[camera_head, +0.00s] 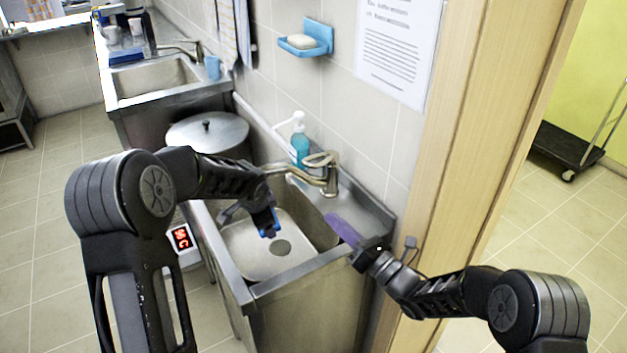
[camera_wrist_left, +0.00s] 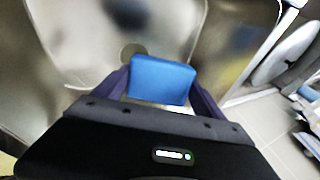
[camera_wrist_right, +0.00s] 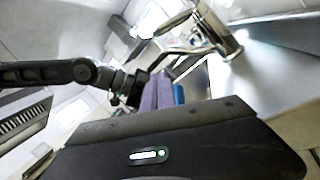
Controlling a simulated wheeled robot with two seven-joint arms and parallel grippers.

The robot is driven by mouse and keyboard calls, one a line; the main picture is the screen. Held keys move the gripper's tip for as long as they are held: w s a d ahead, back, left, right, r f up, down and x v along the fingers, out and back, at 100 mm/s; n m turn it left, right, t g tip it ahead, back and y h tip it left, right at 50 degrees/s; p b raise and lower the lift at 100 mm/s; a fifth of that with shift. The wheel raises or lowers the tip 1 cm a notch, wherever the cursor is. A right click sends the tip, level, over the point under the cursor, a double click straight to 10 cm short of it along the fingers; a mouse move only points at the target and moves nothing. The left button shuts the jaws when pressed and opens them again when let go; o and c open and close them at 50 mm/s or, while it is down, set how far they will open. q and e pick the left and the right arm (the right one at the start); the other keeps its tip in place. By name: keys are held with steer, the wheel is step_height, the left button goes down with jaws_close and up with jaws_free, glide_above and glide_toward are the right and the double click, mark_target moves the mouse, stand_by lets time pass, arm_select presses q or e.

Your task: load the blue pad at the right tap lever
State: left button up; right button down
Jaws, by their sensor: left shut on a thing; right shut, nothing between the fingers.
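The blue pad (camera_wrist_left: 162,80) is between the purple fingers of my left gripper (camera_wrist_left: 160,92), which is shut on it. In the head view this gripper (camera_head: 266,224) hangs over the near sink basin, with the pad (camera_head: 267,221) at its tip. The right tap (camera_head: 325,175), with its lever (camera_head: 321,159) on top, stands at the back of this sink, apart from the pad. My right gripper (camera_head: 338,224) is shut and empty above the sink's right side, in front of the tap. The tap also shows in the right wrist view (camera_wrist_right: 212,40).
The near sink (camera_head: 300,268) has a drain in its floor. A soap bottle (camera_head: 300,148) stands behind the tap, and a lidded pot (camera_head: 208,132) is left of it. A door frame (camera_head: 480,130) rises on the right. A soap dish (camera_head: 305,42) hangs on the wall.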

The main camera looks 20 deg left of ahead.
mark_target(309, 167)
steer(key=w+a+r, duration=0.5)
steer(key=a, duration=0.3)
steer(key=shift+w+r, duration=0.25)
steer(key=shift+r, duration=0.15)
steer(key=shift+a+r, duration=0.1)
steer(key=shift+w+r, duration=0.25)
steer(key=shift+r, duration=0.5)
